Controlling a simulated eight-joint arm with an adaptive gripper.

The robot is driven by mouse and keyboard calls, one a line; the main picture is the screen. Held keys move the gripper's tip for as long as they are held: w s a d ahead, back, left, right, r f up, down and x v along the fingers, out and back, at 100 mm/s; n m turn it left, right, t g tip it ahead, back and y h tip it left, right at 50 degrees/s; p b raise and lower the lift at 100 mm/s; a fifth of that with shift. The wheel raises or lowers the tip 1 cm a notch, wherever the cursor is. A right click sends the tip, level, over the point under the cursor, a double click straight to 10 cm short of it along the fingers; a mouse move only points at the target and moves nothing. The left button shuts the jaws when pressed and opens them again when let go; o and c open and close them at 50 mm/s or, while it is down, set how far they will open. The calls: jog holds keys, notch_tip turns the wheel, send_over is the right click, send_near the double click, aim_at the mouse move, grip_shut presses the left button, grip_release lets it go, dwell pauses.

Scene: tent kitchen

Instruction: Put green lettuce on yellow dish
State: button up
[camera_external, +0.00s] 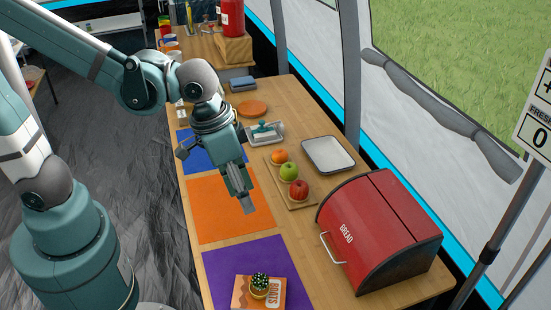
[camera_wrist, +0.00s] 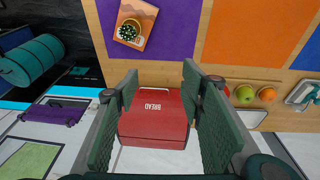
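My gripper (camera_external: 243,198) hangs over the orange mat, pointing down. In the wrist view my gripper (camera_wrist: 159,86) has its two green fingers spread apart with nothing between them, so it is open and empty. I cannot make out any green lettuce or yellow dish in either view. The only plain green food I see is a round green apple (camera_external: 288,171) on a small wooden board (camera_external: 299,202), right of the gripper; it also shows in the wrist view (camera_wrist: 245,93).
A red bread box (camera_external: 378,232) stands at the front right. A white tray (camera_external: 328,155) lies behind it. The purple mat (camera_external: 222,277) carries a book and potted cactus (camera_external: 259,287). A blue mat (camera_external: 199,155) lies farther back. The orange mat (camera_external: 209,207) is bare.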

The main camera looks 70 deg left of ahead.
jog(key=s+a+r+t, duration=0.2)
jog(key=s+a+r, duration=0.1)
jog(key=a, duration=0.4)
jog(key=s+a+r+t, duration=0.2)
jog(key=s+a+r, duration=0.1)
jog(key=a+r, duration=0.3)
jog(key=shift+a+t+y, duration=0.3)
jog(key=shift+a+y, duration=0.1)
jog(key=shift+a, duration=0.1)
